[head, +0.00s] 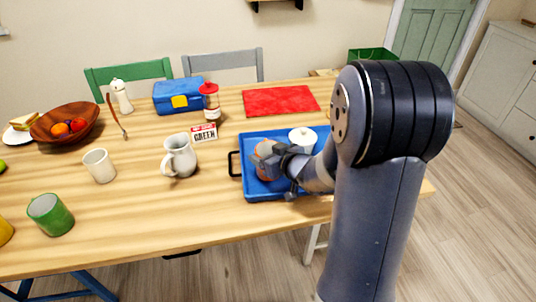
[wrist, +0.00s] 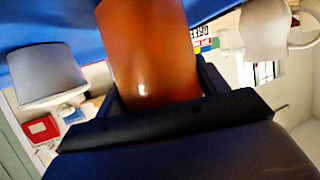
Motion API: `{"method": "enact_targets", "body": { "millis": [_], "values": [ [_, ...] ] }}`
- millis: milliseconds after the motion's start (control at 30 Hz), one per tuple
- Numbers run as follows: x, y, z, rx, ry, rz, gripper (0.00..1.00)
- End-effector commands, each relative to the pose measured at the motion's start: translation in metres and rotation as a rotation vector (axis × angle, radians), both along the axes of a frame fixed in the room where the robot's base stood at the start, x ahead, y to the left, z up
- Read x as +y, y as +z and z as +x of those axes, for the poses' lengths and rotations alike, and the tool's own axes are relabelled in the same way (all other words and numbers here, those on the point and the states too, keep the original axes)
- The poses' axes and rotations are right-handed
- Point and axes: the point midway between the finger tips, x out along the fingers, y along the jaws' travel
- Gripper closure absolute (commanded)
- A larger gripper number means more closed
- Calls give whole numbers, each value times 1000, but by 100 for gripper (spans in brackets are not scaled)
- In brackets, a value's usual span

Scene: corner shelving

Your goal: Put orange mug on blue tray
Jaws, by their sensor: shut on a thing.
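The orange mug (head: 263,147) is partly hidden by my gripper (head: 271,160) in the head view. It is large and close in the wrist view (wrist: 150,50), between the two fingers, and my gripper is shut on it. The blue tray (head: 258,192) lies on the table under the mug and gripper. It also fills the top of the wrist view (wrist: 75,28). The mug is over the left part of the tray; I cannot tell whether its base touches. My arm hides the tray's right end.
A white pitcher (head: 179,157) stands left of the tray.

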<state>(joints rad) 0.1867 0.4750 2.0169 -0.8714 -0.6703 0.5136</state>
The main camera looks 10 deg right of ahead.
Motion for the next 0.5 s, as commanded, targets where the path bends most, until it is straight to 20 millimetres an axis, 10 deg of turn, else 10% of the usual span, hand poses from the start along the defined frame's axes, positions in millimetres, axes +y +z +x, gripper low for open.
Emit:
{"method": "enact_targets", "body": {
  "millis": [133,167,500],
  "values": [
    [0,-4,0,-1,0,0,62],
    [0,-4,0,0,0,0,30],
    [0,-3,0,0,0,0,10]
  ]
}}
